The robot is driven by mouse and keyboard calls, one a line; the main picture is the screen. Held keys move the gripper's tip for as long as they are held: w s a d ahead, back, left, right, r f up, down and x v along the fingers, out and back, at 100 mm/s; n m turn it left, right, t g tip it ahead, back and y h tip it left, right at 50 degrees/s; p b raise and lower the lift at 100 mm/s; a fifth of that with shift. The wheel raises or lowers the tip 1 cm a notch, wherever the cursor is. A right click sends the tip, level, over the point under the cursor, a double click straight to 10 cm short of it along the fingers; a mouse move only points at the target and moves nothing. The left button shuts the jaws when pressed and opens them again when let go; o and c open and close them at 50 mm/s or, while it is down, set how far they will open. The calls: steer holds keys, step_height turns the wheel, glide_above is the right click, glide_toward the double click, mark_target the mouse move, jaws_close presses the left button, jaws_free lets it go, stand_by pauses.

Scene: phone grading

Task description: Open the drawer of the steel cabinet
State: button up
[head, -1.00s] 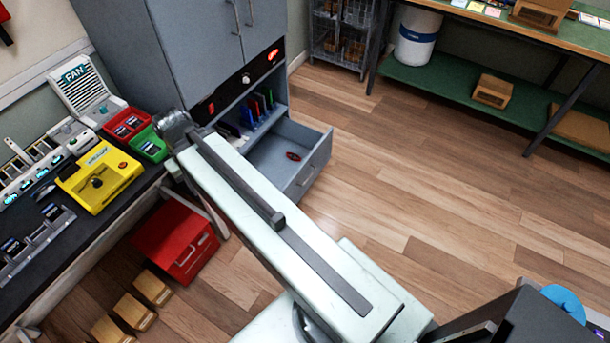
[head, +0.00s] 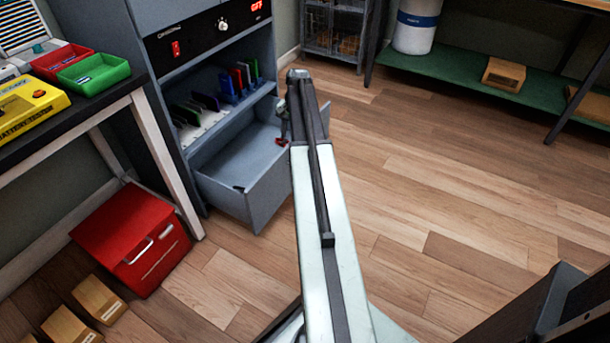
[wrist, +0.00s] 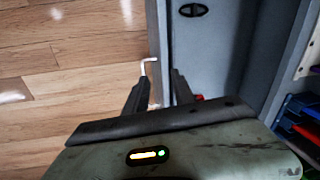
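The steel cabinet (head: 232,62) is grey, with a dark control strip. Its drawer (head: 222,202) is pulled out in the head view, and part of its front is hidden by my arm. In the wrist view, the drawer floor (wrist: 215,52) shows with a dark oval item on it, and a pale bent handle (wrist: 149,64) stands outside the front wall. My gripper (wrist: 158,78) has its fingers apart, one on each side of that wall. Whether they touch it I cannot tell. In the head view my gripper (head: 284,122) is at the drawer's outer end.
A shelf with upright coloured phones (head: 225,85) is above the drawer. A red box (head: 130,235) stands on the floor under the bench at left, near small cardboard boxes (head: 98,298). A green-shelved table (head: 450,75) is at the back right.

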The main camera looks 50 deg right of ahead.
steer(key=s+d+f+m+b, duration=0.25)
steer(key=d+f, duration=0.25)
steer(key=d, duration=0.3)
steer(key=shift+n, duration=0.45)
steer(key=f+b, duration=0.2)
steer(key=w+f+b, duration=0.1)
steer(key=f+b, duration=0.2)
steer(key=a+f+b, duration=0.1)
steer(key=f+b, duration=0.1)
steer(key=f, duration=0.1)
steer(key=shift+w+b, duration=0.4)
steer(key=shift+r, duration=0.15)
jaws_close()
